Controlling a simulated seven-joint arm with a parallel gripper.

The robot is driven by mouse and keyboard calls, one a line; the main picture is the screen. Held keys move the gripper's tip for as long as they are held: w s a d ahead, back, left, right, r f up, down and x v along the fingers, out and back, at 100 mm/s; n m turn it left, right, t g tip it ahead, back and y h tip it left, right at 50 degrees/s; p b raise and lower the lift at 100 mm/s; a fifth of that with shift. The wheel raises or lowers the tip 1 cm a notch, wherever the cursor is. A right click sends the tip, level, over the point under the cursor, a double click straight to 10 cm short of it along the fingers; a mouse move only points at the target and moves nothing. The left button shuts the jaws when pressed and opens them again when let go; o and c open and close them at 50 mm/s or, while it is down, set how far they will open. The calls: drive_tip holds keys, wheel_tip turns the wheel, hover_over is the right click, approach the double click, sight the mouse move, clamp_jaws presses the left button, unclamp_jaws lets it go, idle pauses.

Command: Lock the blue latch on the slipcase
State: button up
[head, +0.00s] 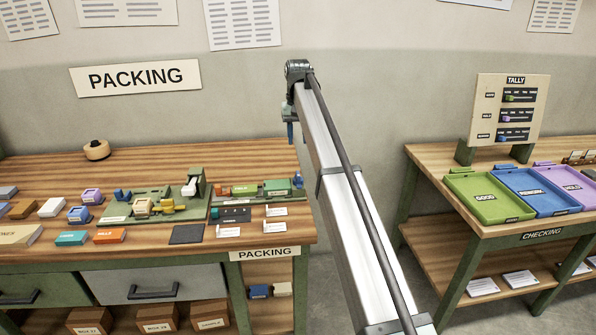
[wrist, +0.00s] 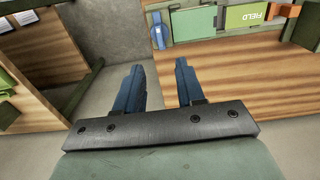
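The green slipcase (head: 246,188), with a FIELD label, lies in a narrow fixture at the right end of the packing bench. It also shows upside down at the top of the wrist view (wrist: 195,22). A blue latch part (wrist: 158,32) stands at one end of it; in the head view this small blue piece (head: 298,180) is at the right end. I cannot tell the latch's position. My gripper (wrist: 160,66) has two blue fingers, apart, with nothing between them. In the head view my gripper (head: 290,131) is above and behind the bench's right end, clear of the slipcase.
The packing bench (head: 110,155) also carries a green fixture (head: 150,205), blocks, cards and a dark pad (head: 187,234). A gap of open floor separates it from the checking bench (head: 440,180), which holds green (head: 490,221), blue and purple trays.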

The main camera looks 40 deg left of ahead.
sight(298, 173)
wheel_tip(298, 173, down, 13)
idle(0.5)
clamp_jaws()
idle(0.4)
